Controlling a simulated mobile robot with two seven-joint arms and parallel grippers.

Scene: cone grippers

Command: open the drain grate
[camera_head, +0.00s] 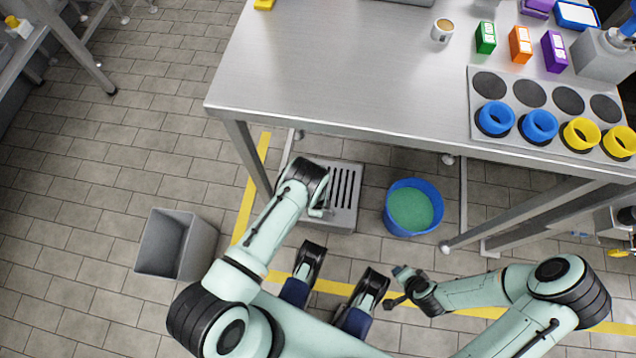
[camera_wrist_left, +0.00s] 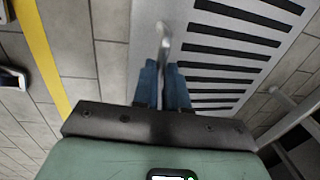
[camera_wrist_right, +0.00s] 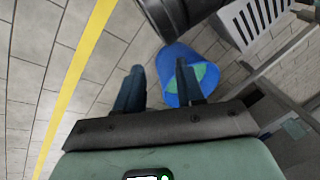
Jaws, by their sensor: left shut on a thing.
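The drain grate (camera_head: 343,190) is a grey slotted metal panel in the floor under the table edge. In the left wrist view the grate (camera_wrist_left: 232,45) shows dark slots, with a pale metal handle (camera_wrist_left: 163,40) at its side. My left gripper (camera_wrist_left: 162,75) is shut on this handle, its blue fingers on either side of it. In the head view my left gripper (camera_head: 318,210) is at the grate's left side, partly hidden by my arm. My right gripper (camera_wrist_right: 160,85) is open and empty, its fingers apart above the floor. It also shows in the head view (camera_head: 395,286).
A blue bucket (camera_head: 391,220) with green contents stands right of the grate. A grey bin (camera_head: 178,245) stands to the left. A steel table (camera_head: 330,70) with its legs overhangs the grate's far side. Floor is clear between bin and grate.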

